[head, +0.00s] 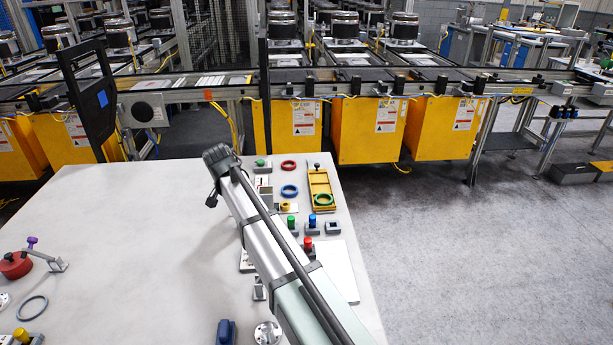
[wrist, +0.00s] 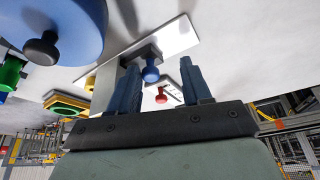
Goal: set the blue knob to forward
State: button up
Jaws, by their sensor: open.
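The blue knob (wrist: 151,74) is a small ball on a short stem at a dark block. The block is fixed to a pale plate (wrist: 182,37) in the wrist view. My gripper (wrist: 158,66) is open, with its two dark fingers apart. The knob appears in the gap between the fingers, nearer the left one. I see no contact, and I cannot tell the depth between them. The way the knob is set is not clear from this angle. In the head view my arm covers part of the bench, and neither this knob nor my gripper can be made out there.
A big blue disc with a dark knob (wrist: 42,48) is close at the left, beside a green part (wrist: 11,72). A red knob (wrist: 161,97) shows beyond the fingers. Buttons and rings crowd the bench's right side; its left middle (head: 120,230) is clear.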

jog(key=a, duration=0.3)
jog(key=s+a+r+n+y, duration=0.1)
jog(key=s+a+r+n, duration=0.15)
jog(key=r, duration=0.35)
jog(key=s+a+r+n, duration=0.1)
jog(key=s+r+n, duration=0.25)
jog(key=r, duration=0.25)
jog(key=w+d+m, duration=0.1)
jog(key=d+m, duration=0.1)
jog(key=d, duration=3)
jog(key=shift+w+m+t, duration=0.15)
jog(key=shift+m+t, duration=0.15)
jog(key=shift+t, duration=0.1)
jog(key=shift+f, duration=0.1)
jog(key=shift+a, duration=0.15)
